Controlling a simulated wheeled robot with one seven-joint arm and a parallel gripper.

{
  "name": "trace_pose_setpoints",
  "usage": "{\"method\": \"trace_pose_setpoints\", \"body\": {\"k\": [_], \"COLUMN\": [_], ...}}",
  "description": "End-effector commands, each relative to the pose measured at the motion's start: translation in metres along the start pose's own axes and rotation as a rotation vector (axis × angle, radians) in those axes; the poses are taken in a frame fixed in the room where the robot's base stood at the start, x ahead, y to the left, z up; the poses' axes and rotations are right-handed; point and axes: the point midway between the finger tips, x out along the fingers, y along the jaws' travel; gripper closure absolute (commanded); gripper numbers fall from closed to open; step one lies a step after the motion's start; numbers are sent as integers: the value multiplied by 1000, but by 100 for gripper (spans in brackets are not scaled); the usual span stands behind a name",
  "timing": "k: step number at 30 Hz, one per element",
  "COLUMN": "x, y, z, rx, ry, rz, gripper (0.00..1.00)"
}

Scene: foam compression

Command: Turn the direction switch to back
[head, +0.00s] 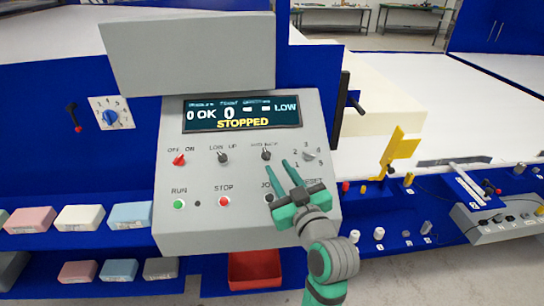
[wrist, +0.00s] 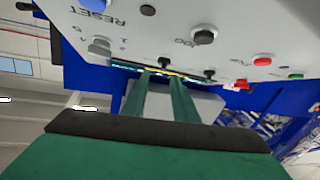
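The direction switch (head: 266,155) is a small dark knob under a FWD/BACK label on the sloped grey control panel (head: 240,235). Which way it points is too small to tell. My gripper (head: 278,165) has two green fingers, open and empty, with the tips just below and right of the switch in the head view. In the wrist view, which looks upside down, the switch (wrist: 163,62) shows just beyond and between the tips of my gripper (wrist: 164,77). I cannot tell whether a finger touches it.
The display (head: 242,114) reads STOPPED. Nearby are a LOW/UP switch (head: 222,157), a red OFF/ON switch (head: 179,159), a numbered knob (head: 309,156), and RUN (head: 179,204) and STOP (head: 224,201) buttons. My gripper partly covers the JOG and RESET area.

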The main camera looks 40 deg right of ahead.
Motion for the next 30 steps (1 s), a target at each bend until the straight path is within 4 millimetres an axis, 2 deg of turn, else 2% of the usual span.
{"method": "trace_pose_setpoints", "body": {"k": [3,9,15,24,28,30], "x": [24,51,63,65,65,65], "y": [-4,2,6,6,6,6], "z": [-1,0,1,1,1,1], "rx": [0,0,-1,-1,0,0], "ry": [1,0,-1,-1,-1,-1], "rz": [-8,3,10,10,9,9], "gripper": [74,74,74,74,100,100]}}
